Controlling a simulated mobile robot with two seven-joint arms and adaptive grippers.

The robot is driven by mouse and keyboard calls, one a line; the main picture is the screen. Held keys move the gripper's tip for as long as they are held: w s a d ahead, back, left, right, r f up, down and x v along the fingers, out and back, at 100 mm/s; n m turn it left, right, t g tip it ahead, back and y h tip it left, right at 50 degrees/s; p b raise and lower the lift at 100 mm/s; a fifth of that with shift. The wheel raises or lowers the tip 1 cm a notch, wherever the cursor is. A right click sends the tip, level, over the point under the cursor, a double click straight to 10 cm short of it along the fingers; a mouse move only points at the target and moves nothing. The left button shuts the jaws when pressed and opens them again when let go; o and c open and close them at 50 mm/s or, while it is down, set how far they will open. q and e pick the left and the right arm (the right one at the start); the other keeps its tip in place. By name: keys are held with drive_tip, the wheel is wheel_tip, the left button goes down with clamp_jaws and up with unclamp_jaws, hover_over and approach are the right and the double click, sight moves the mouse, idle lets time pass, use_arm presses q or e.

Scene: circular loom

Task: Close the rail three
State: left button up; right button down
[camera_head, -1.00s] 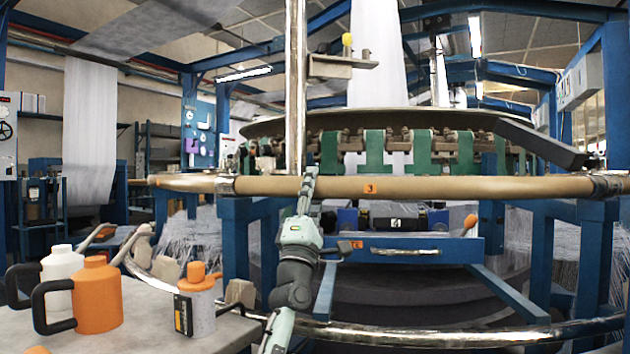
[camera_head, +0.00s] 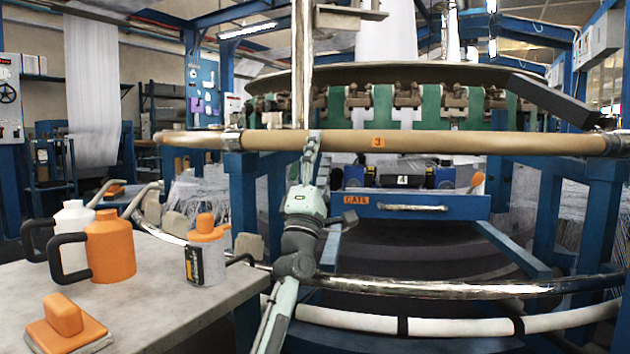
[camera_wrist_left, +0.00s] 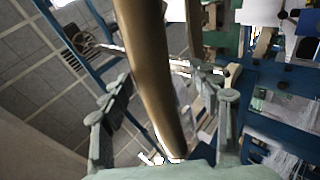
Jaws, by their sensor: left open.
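Rail three (camera_head: 460,142) is a long brown-wrapped bar with metal end joints. It carries an orange label "3" (camera_head: 378,142) and spans the front of the loom, level and below the green-strapped ring. My left gripper (camera_head: 312,145) comes up from below and overlaps the rail left of the label. In the left wrist view the rail (camera_wrist_left: 150,60) runs between the two spread fingers of my left gripper (camera_wrist_left: 163,92), which is open. I cannot tell whether either finger touches the rail. My right gripper is not in view.
A grey table (camera_head: 150,310) at lower left holds a white jug (camera_head: 72,215), an orange jug (camera_head: 110,250), an orange-capped bottle (camera_head: 205,255) and an orange-handled block (camera_head: 65,322). A blue drawer (camera_head: 460,206) and a chrome lower rail (camera_head: 450,288) lie below rail three.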

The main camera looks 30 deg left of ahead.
use_arm(q)
drive_tip(key=v, duration=0.9)
drive_tip(key=shift+f, duration=0.25)
drive_tip(key=shift+s+d, duration=0.1)
drive_tip(key=shift+s, duration=0.05)
